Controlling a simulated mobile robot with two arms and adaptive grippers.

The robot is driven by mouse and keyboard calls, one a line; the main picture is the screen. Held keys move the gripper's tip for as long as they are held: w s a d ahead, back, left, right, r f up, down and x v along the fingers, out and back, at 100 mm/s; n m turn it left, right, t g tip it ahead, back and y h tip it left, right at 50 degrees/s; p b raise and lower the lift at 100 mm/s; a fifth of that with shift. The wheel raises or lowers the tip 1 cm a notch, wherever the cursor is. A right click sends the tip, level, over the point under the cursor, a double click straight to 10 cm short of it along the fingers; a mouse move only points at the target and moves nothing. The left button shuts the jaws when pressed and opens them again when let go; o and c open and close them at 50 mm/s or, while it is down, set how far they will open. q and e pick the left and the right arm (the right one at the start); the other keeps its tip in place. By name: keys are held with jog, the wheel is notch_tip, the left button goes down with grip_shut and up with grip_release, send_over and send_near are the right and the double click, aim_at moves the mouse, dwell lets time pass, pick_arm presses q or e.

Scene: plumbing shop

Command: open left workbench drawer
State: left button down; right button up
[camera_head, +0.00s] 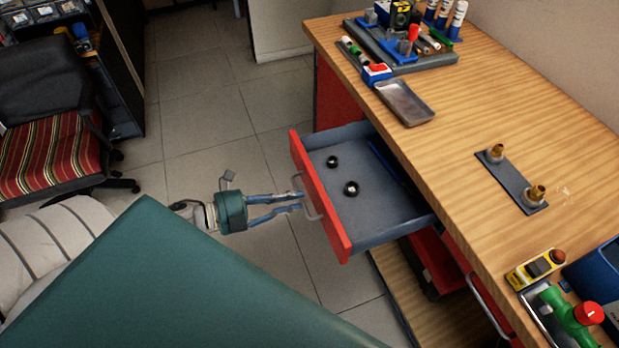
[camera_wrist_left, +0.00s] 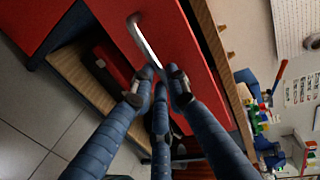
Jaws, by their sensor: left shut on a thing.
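The left workbench drawer (camera_head: 386,226) is pulled well out from under the wooden workbench (camera_head: 460,120). It has a red front (camera_head: 318,195) and a grey inside with two small dark round objects (camera_head: 351,188) in it. My left gripper (camera_head: 298,200) is at the front's metal handle (camera_head: 314,210), shut on it. In the left wrist view, the fingers of my left gripper (camera_wrist_left: 156,90) are around the lower end of the silver handle (camera_wrist_left: 143,40). My right gripper is not in view.
A tray (camera_head: 405,103), a tool rack (camera_head: 400,55) and a plate with brass fittings (camera_head: 510,182) are on the bench top. A chair with a striped seat (camera_head: 48,155) stands at the left. Tiled floor (camera_head: 215,110) is clear between chair and bench.

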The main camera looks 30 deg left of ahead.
pick_arm(q)
jog(key=shift+f+v, duration=0.2)
jog(key=shift+v, duration=0.65)
jog(key=shift+f+v, duration=0.15)
jog(key=shift+v, duration=0.65)
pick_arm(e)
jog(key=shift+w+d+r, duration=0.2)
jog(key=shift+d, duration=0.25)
pick_arm(q)
jog(key=c, duration=1.7)
grip_release()
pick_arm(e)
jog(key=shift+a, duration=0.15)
pick_arm(q)
jog(key=v, duration=1.2)
jog(key=shift+s, duration=0.15)
jog(key=shift+f, duration=0.1)
